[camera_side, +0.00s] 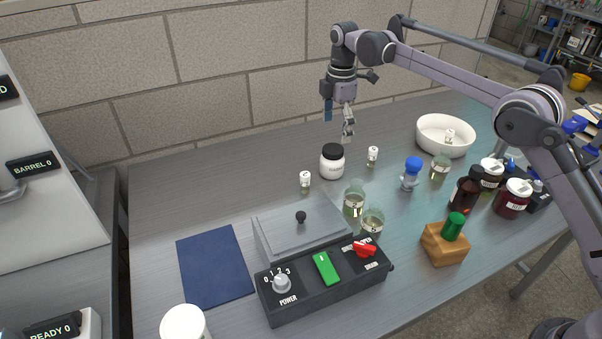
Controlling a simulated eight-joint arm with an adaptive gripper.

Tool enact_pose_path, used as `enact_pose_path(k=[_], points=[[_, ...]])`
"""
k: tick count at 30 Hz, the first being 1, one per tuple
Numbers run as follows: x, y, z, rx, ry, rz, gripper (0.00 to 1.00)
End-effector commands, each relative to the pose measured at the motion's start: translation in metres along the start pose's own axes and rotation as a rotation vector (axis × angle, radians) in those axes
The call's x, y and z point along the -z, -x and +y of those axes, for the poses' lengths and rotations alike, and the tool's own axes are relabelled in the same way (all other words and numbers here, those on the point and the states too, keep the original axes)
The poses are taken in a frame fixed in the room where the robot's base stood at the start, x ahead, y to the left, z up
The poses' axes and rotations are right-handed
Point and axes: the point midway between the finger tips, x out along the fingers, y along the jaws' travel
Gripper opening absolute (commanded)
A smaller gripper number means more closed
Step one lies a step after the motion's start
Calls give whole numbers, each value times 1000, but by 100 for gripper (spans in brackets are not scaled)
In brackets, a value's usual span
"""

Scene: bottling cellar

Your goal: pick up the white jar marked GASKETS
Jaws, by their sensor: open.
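A white jar with a black lid (333,163) stands upright on the grey table, a little left of the middle of the table's back half. Dark lettering shows on its front but is too small to read for certain. My gripper (348,134) hangs above and slightly to the right of the jar, pointing down. It is open and empty, and looks apart from the jar. A second white-topped container (184,323) stands at the front left edge, with its label not readable.
A small white vial (305,179) stands left of the jar and another vial (372,155) right of it. Glass beakers (354,200) and a control box (325,281) are in front. A white bowl (425,140) and dark bottles (464,192) are at right. A blue mat (214,266) lies left.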

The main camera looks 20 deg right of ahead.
Motion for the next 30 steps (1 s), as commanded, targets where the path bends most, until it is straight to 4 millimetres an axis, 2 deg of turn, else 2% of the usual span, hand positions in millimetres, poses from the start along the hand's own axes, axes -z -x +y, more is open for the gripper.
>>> enact_pose_path(k=[5,15,22,30], points=[[3,-14,3,13,32,-2,90],[3,-58,2,12,31,-2,90],[3,-73,2,12,30,-2,90],[3,-108,2,11,30,-2,90]])
